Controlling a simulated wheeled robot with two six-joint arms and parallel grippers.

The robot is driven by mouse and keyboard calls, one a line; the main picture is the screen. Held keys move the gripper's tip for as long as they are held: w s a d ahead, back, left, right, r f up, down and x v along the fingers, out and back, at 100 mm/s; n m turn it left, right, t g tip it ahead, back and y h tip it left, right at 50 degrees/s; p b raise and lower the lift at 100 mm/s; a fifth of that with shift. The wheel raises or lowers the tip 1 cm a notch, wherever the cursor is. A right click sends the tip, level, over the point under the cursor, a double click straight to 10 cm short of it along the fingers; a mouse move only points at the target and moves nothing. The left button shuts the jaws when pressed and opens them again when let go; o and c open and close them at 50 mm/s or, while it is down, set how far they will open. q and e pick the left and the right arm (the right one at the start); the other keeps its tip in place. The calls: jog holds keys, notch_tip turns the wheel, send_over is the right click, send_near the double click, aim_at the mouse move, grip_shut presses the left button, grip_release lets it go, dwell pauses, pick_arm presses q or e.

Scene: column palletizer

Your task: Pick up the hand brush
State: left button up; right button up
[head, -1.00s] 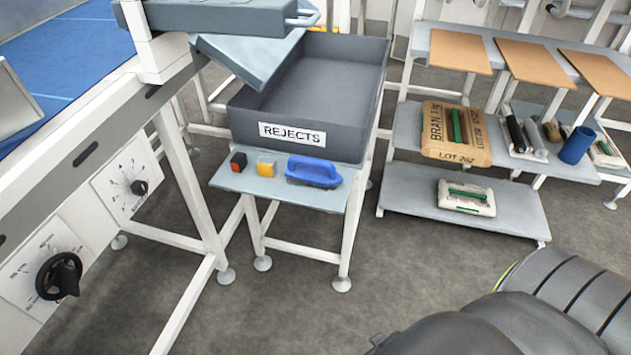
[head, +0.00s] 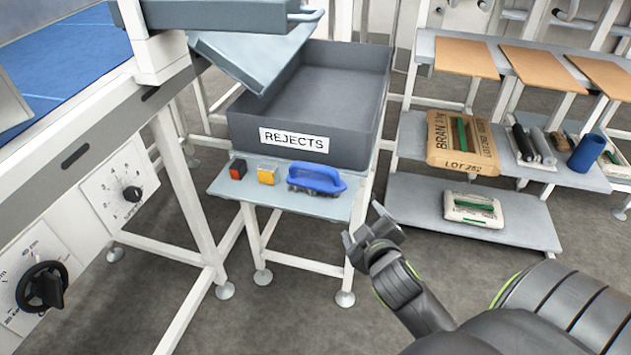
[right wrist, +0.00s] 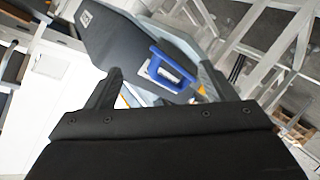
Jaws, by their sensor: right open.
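The hand brush (head: 318,178) has a blue handle and dark bristles. It lies at the right end of a small grey shelf (head: 238,200) in front of the rejects bin. My right gripper (head: 364,226) is open and empty, to the right of the shelf and apart from the brush. In the right wrist view the blue brush (right wrist: 155,66) shows ahead, between the spread fingers (right wrist: 157,74). My left gripper is not in view.
A red and black block (head: 238,169) and a yellow block (head: 267,174) sit left of the brush. The grey bin (head: 345,150) labelled REJECTS stands right behind. A rack (head: 500,225) with bags and tools is at the right. Open floor lies between.

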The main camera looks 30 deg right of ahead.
jog(key=w+a+r+n+t+y, duration=0.2)
jog(key=w+r+n+t+y, duration=0.1)
jog(key=w+r+n+t, duration=0.25)
jog(key=w+a+r+n+t+y, duration=0.25)
jog(key=w+r+n, duration=0.3)
jog(key=r, duration=0.35)
jog(key=w+a+r+n+y, duration=0.1)
jog(key=a+r+n+y, duration=0.3)
jog(key=n+y, duration=0.55)
jog(key=n+g+h, duration=0.6)
jog(key=n+g, duration=1.2)
jog(key=n, duration=0.2)
send_near(314, 179)
jog(key=shift+w+a+f+m+p, duration=0.15)
jog(key=shift+w+a+f+p, duration=0.15)
jog(key=shift+a+f, duration=0.25)
jog(key=shift+w+a+f+m+p, duration=0.15)
jog(key=shift+w+a+f, duration=0.15)
jog(key=shift+f, duration=0.35)
jog(key=shift+p+x, duration=0.35)
jog(key=shift+x, duration=2.3)
jog(key=shift+s+d, duration=0.1)
jog(key=shift+d, duration=0.1)
jog(key=c, duration=1.1)
